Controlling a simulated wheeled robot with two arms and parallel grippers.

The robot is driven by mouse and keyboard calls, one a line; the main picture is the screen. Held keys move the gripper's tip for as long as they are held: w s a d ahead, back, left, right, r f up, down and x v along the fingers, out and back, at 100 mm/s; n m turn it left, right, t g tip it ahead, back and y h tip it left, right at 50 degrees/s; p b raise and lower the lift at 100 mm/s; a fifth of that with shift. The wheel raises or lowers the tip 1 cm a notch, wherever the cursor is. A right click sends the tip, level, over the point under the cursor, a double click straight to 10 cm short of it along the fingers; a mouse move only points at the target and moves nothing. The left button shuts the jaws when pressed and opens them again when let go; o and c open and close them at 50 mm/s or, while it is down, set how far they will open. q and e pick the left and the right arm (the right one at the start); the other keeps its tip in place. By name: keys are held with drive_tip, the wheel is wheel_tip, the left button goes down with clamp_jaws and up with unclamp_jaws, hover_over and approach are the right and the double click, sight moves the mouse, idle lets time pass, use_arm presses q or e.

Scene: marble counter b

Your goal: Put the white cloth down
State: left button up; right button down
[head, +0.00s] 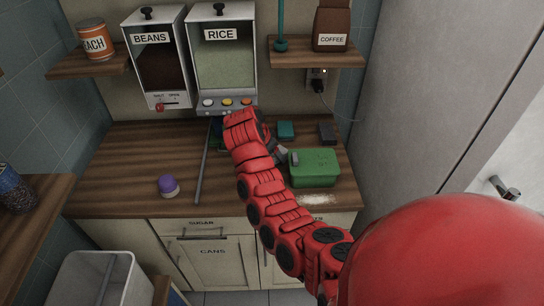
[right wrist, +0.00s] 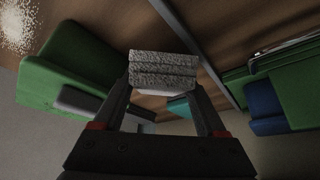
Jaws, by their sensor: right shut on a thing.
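The white cloth (right wrist: 163,70) shows in the right wrist view as a folded, rough-textured, grey-white pad. My right gripper (right wrist: 164,84) is shut on it, with one dark finger on either side. In the head view the right gripper (head: 277,152) is low over the wooden counter (head: 130,160), just left of the green box (head: 314,168). There the cloth is mostly hidden by my red arm. I cannot tell whether the cloth touches the counter. My left gripper is not in view.
A grey pole (head: 202,165) lies left of my arm, and a purple-topped object (head: 168,186) stands farther left. A teal block (head: 286,130) and a dark block (head: 327,133) sit behind the green box. White powder (head: 319,200) lies near the front edge.

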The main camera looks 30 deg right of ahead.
drive_tip(key=shift+a+f, duration=0.3)
drive_tip(key=shift+f, duration=0.2)
drive_tip(key=shift+f, duration=0.15)
unclamp_jaws()
drive_tip(key=shift+r, duration=0.2)
